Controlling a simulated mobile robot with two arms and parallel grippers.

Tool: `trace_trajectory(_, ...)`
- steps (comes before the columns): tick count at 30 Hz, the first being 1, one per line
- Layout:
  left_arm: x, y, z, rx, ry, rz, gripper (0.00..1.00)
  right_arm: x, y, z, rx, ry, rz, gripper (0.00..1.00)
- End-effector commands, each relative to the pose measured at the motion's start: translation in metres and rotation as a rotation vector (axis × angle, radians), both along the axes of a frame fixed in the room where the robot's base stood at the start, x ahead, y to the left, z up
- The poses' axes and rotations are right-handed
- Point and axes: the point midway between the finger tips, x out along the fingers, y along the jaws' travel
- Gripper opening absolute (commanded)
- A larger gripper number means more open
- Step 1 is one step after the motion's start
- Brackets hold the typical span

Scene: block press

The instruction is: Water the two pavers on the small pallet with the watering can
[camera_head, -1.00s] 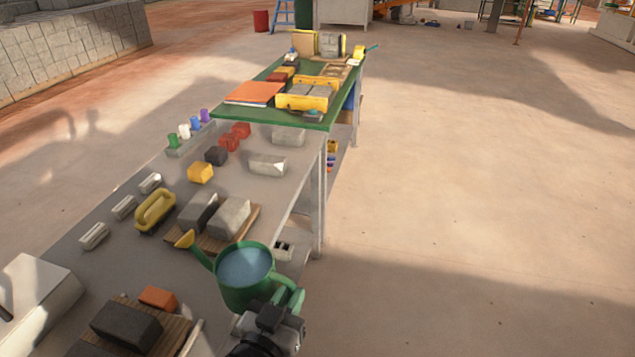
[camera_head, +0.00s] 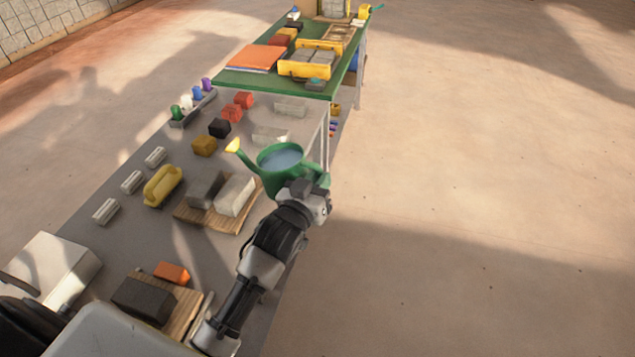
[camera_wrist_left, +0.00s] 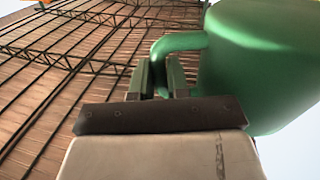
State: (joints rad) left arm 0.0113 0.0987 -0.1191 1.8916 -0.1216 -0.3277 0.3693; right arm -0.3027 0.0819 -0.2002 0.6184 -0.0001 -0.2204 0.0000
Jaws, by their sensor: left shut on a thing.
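The green watering can (camera_head: 272,172) is held up near the table's right edge, just beyond the small pallet in the head view. It looks roughly upright, with water inside and its yellow rose (camera_head: 232,145) pointing left. My left gripper (camera_head: 312,188) is shut on its handle; the wrist view shows the handle (camera_wrist_left: 178,42) running into the fingers (camera_wrist_left: 160,80). The small wooden pallet (camera_head: 213,219) carries two pavers side by side, a darker grey one (camera_head: 204,190) and a lighter one (camera_head: 235,194). No water stream shows. My right gripper is not in view.
A yellow-handled tool (camera_head: 162,186) and grey blocks (camera_head: 106,211) lie left of the pallet. Coloured blocks (camera_head: 232,112) lie beyond it. A nearer pallet holds a dark block (camera_head: 143,302). A green-topped table (camera_head: 240,85) stands at the far end. Open floor lies right.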

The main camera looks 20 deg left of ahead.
Motion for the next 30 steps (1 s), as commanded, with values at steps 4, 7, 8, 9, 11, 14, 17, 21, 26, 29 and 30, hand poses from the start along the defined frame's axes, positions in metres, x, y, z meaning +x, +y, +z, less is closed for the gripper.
trace_trajectory(4, 0.0, 0.001, 0.012, -0.128, 0.001, 0.001, 0.0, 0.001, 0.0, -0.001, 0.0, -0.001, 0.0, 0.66)
trace_trajectory(7, 0.0, 0.005, 0.016, -0.224, 0.01, 0.001, 0.0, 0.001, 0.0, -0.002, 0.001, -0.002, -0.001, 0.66)
trace_trajectory(8, 0.0, 0.006, 0.018, -0.252, 0.012, 0.001, 0.0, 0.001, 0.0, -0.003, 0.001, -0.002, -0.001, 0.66)
trace_trajectory(9, 0.0, 0.007, 0.02, -0.291, 0.015, 0.0, 0.0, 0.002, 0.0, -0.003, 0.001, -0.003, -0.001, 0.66)
trace_trajectory(11, 0.0, 0.01, 0.023, -0.349, 0.018, 0.0, 0.0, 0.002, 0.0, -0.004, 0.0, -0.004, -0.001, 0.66)
trace_trajectory(14, 0.001, 0.015, 0.031, -0.406, 0.026, 0.001, 0.0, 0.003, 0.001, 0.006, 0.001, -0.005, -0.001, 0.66)
trace_trajectory(17, 0.001, 0.02, 0.034, -0.454, 0.03, 0.0, 0.0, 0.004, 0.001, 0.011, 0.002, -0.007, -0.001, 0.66)
trace_trajectory(21, 0.002, 0.025, 0.037, -0.51, 0.036, 0.0, 0.0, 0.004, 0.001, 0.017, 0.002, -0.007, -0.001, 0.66)
trace_trajectory(26, 0.002, 0.029, 0.038, -0.552, 0.04, 0.0, 0.0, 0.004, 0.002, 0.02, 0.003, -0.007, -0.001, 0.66)
trace_trajectory(29, 0.002, 0.03, 0.039, -0.563, 0.04, 0.0, 0.0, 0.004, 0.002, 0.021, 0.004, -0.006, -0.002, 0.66)
trace_trajectory(30, 0.002, 0.031, 0.039, -0.566, 0.04, 0.0, 0.0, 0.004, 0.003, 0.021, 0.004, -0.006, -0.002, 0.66)
